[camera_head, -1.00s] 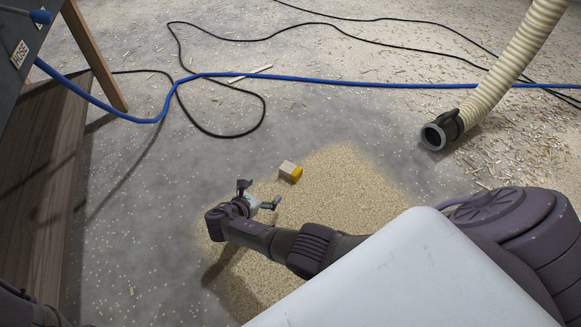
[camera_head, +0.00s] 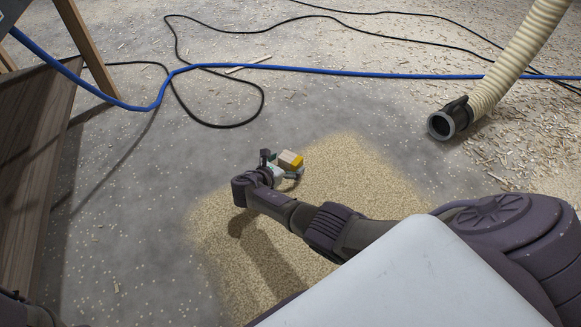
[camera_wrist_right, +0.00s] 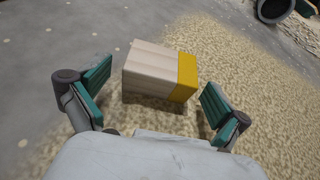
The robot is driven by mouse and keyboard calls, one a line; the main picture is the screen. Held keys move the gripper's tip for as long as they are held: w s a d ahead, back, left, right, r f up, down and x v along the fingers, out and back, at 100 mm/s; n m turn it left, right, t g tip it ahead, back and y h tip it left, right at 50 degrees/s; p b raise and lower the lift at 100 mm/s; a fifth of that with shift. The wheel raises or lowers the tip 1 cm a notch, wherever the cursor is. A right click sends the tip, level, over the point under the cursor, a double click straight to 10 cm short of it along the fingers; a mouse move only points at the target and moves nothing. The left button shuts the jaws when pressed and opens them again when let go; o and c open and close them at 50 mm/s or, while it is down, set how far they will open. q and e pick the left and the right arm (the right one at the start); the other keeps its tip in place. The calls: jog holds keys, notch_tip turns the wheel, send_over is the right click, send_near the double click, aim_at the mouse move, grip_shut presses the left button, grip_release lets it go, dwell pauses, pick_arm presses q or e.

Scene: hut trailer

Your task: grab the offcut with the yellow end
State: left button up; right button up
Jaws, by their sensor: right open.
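The offcut (camera_head: 290,159) is a small pale wood block with a yellow end, lying on the sawdust patch in the head view. In the right wrist view the offcut (camera_wrist_right: 155,72) lies just ahead, between and slightly beyond the fingertips, its yellow end to the right. In the right wrist view the right gripper (camera_wrist_right: 158,82) shows green finger pads apart from the block, with nothing held. My left gripper is not in view; only a dark piece shows at the lower left corner.
A sawdust patch (camera_head: 340,185) covers the floor around the block. A blue hose (camera_head: 330,74) and black cable (camera_head: 262,104) cross the floor behind. A cream ribbed hose (camera_head: 505,60) ends at the right, near scattered shavings. A wooden board (camera_head: 40,150) stands at the left.

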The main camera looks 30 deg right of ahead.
jog(key=shift+b+x, duration=0.5)
jog(key=shift+x, duration=0.5)
jog(key=shift+w+d, duration=0.1)
jog(key=c, duration=1.2)
